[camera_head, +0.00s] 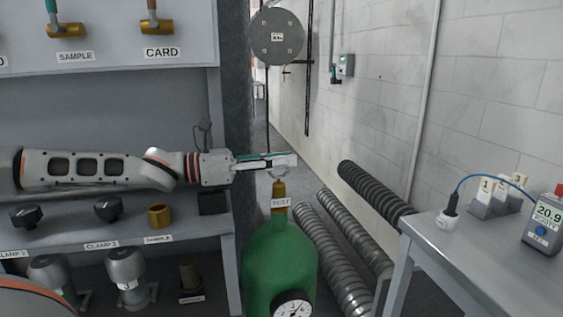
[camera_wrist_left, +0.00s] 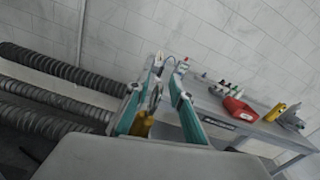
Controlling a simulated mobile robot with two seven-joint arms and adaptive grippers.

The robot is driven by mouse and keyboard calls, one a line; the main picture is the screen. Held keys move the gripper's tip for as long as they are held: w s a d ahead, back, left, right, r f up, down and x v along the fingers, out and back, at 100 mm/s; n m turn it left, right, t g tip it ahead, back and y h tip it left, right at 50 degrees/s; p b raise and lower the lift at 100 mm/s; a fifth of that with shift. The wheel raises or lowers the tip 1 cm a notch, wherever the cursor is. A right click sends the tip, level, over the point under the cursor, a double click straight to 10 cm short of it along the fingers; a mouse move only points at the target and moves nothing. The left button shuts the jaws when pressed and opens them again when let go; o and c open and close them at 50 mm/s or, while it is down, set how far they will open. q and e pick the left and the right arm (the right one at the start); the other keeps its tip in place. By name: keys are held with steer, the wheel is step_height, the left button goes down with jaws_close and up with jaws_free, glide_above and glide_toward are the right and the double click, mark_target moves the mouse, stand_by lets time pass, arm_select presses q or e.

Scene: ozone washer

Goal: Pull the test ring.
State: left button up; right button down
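The test ring (camera_head: 279,172) is a thin pale loop on top of the brass fitting (camera_head: 279,192) with the TEST label, above the green cylinder (camera_head: 280,262). My left gripper (camera_head: 290,160) reaches in from the left, level with the top of the ring, and partly covers it. In the left wrist view, its two teal fingers (camera_wrist_left: 164,85) stand apart. The ring (camera_wrist_left: 155,96) and the brass fitting (camera_wrist_left: 142,124) show between them, nearer the left finger. I cannot tell whether a finger touches the ring. My right gripper is not in view.
A pressure gauge (camera_head: 293,309) is on the cylinder's front. Ribbed hoses (camera_head: 335,255) lie to its right, before a grey table (camera_head: 480,245) with a purity meter (camera_head: 543,225). A grey shelf (camera_head: 110,225) with knobs stands below my left arm.

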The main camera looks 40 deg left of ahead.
arm_select(q)
jaws_close()
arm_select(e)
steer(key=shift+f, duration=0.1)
arm_select(q)
steer(key=shift+r, duration=0.95)
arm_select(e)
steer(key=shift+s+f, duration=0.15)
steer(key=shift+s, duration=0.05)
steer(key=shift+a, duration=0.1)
arm_select(q)
jaws_free()
